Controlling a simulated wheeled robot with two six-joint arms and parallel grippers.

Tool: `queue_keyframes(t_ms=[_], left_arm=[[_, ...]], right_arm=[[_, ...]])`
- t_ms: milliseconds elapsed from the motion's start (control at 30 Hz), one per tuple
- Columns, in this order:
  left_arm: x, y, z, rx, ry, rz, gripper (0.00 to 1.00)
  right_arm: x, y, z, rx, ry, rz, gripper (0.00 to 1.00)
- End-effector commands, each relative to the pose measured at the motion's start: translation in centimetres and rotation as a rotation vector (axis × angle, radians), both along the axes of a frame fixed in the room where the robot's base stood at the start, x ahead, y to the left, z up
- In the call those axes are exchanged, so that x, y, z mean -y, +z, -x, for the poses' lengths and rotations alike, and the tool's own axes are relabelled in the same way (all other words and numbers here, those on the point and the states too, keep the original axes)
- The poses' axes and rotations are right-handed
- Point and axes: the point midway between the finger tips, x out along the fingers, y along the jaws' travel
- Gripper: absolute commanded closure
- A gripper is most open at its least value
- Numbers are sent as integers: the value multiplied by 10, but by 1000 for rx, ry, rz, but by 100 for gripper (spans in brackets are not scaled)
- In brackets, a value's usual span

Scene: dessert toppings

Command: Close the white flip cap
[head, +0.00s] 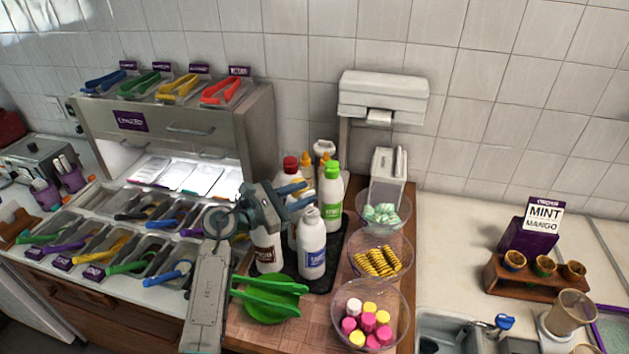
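A white bottle with a blue label (312,258) stands upright on the dark tray, and its white cap (311,213) is at the top. I cannot tell whether this cap is open or shut. My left gripper (303,195) comes in from the left, just above and left of this cap. Its two fingers are apart with nothing seen between them; whether one touches the cap is unclear. A white bottle with a brown label (268,252) stands left of it, its top hidden by my gripper. My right gripper is out of view.
A green-capped bottle (331,188) and a red-capped bottle (288,174) stand close behind. Clear bowls with pink and yellow sweets (370,318), yellow twists (379,262) and mint-striped pieces (382,214) line the right side.

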Motion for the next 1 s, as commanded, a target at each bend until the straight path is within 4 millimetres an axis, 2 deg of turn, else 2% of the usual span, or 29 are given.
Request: queue_keyframes(t_ms=[33, 233, 600, 767, 1000], left_arm=[[8, 6, -5, -2, -2, 3, 71], [28, 2, -18, 0, 0, 1, 71], [33, 0, -22, 1, 0, 1, 71], [32, 0, -22, 1, 0, 1, 100], [33, -2, -21, 9, 0, -5, 100]], right_arm=[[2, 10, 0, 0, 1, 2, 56], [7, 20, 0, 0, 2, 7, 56], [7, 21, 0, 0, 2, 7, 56], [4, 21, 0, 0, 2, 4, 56], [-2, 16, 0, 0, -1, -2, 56]])
